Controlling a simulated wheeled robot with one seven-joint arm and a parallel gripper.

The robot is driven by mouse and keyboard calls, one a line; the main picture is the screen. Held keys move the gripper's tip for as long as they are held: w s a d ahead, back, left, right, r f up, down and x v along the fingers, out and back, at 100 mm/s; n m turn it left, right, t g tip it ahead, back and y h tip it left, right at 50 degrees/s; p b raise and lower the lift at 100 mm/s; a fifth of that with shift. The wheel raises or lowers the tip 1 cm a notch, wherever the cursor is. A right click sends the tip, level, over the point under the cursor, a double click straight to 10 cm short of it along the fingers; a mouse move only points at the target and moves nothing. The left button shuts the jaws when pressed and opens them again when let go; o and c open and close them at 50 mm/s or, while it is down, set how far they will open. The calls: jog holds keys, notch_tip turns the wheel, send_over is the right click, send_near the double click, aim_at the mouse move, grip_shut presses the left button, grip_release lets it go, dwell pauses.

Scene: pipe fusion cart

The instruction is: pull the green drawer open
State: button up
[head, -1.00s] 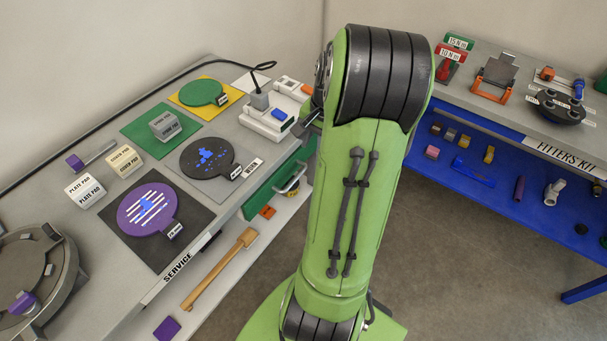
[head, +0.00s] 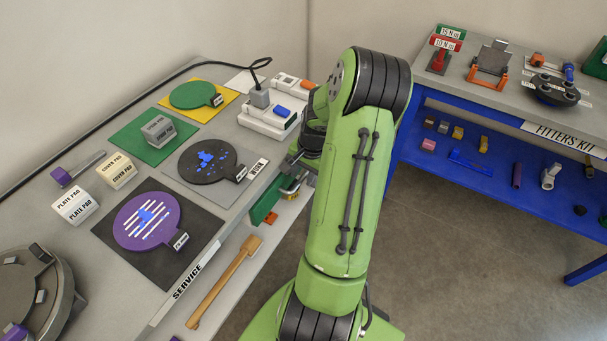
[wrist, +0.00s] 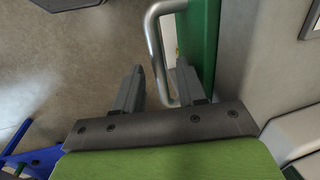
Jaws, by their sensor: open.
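The green drawer (head: 265,203) is under the front edge of the service bench, partly hidden by my arm in the head view. In the wrist view its green front (wrist: 204,35) stands edge-on, with a silver bar handle (wrist: 155,50) sticking out to the left. My gripper (wrist: 160,82) is open, with one finger to each side of the handle's outer bar. The right finger lies between the bar and the drawer front. I cannot tell whether either finger touches the bar. In the head view the fingers are mostly hidden behind my arm.
The service bench (head: 225,205) holds coloured mats, round paddles and labelled pads. A wooden-handled tool (head: 222,283) lies on the lower shelf. The blue fitters kit bench (head: 480,185) stands at the right. Grey floor (head: 450,240) is open between the benches.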

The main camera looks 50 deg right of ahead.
jog(key=shift+c, duration=0.3)
grip_shut()
jog(key=s+d, duration=0.2)
jog(key=s, duration=2.1)
jog(key=shift+p, duration=0.35)
jog(key=shift+s+d+r, duration=0.1)
jog(key=shift+d, duration=0.05)
jog(key=shift+o, duration=0.3)
grip_release()
